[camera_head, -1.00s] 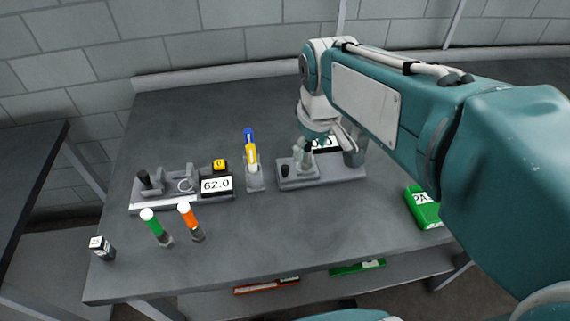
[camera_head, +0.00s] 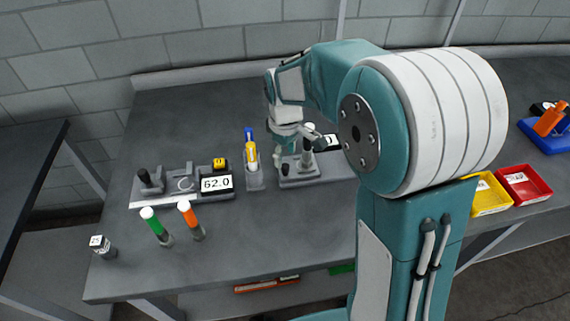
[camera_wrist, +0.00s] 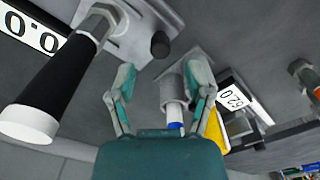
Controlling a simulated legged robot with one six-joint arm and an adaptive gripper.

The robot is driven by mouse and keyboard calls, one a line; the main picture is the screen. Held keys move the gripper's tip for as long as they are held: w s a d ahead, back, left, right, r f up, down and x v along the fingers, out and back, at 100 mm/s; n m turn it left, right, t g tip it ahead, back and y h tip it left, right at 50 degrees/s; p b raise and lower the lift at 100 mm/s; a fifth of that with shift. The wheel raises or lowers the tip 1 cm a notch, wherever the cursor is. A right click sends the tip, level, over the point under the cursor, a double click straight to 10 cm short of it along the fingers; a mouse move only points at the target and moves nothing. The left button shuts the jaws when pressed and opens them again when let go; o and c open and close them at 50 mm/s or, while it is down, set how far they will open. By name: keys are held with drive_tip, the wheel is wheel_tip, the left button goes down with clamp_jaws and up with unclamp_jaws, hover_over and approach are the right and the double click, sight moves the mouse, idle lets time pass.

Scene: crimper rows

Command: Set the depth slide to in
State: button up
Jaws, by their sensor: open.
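A grey device (camera_head: 335,171) stands at the table's middle, with a short black knob (camera_head: 285,168), an upright handle (camera_head: 309,158) and a partly hidden display. In the wrist view, its black handle with a white end (camera_wrist: 48,92) is close at left, the knob (camera_wrist: 160,44) is ahead, and the display (camera_wrist: 30,35) reads 0.0. I cannot tell for certain which part is the depth slide. My gripper (camera_head: 293,153) is open and empty above this device's left end. In the wrist view, its fingers (camera_wrist: 163,82) are apart, with the knob beyond them.
A grey holder (camera_head: 255,182) with blue and yellow handles stands just left. Further left is another device with a 62.0 display (camera_head: 216,183). Yellow (camera_head: 490,198) and red (camera_head: 524,186) bins lie right.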

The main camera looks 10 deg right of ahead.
sight(285, 165)
drive_tip(key=shift+f, duration=2.1)
clamp_jaws()
drive_tip(key=shift+d, duration=2.3)
unclamp_jaws()
